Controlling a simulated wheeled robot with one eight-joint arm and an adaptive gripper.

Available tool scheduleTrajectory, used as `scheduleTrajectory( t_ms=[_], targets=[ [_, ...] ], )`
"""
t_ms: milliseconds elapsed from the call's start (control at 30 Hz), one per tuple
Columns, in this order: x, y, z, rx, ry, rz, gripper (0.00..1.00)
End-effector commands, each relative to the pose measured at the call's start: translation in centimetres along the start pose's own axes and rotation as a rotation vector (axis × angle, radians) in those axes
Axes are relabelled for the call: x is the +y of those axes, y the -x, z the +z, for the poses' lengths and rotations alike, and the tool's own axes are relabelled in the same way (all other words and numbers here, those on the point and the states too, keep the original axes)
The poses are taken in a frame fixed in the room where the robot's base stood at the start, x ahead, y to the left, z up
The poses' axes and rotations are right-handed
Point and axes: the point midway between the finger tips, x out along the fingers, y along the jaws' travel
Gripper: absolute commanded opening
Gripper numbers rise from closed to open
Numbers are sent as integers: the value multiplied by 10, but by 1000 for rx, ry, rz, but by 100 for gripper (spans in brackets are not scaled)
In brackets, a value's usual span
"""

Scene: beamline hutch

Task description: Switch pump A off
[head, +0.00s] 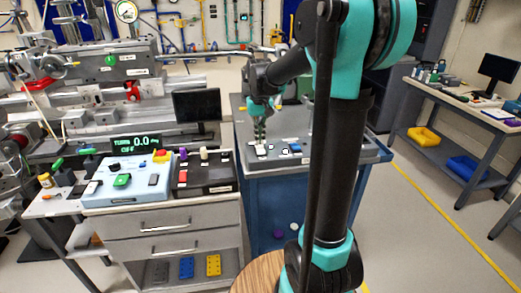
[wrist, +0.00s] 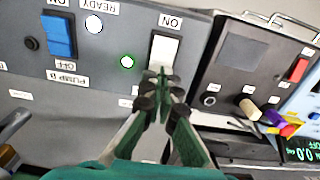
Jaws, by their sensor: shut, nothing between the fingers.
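A white rocker switch (wrist: 164,50) sits on a grey panel, with ON printed above it in the wrist view. The print below it is hidden by my gripper, so I cannot read which pump it belongs to. A green lamp (wrist: 127,62) glows beside it. My gripper (wrist: 163,73) is shut and empty, its fingertips at the lower end of the white rocker; I cannot tell if they touch it. In the head view my gripper (head: 260,141) points down over the white rocker (head: 261,150). A blue rocker (wrist: 59,36) marked PUMP B is to the left.
A white READY lamp (wrist: 94,24) sits between the rockers. A black box (wrist: 243,62) with a red switch and knobs stands beside the panel. In the head view, a light-blue control box (head: 125,180) and a display (head: 135,142) are further left.

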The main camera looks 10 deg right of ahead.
Motion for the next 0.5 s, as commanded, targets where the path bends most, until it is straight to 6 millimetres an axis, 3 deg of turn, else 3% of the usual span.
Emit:
scheduleTrajectory(
  t_ms=[500],
  targets=[
    [0, -7, 0, 0, 0, 0, 0]
  ],
)
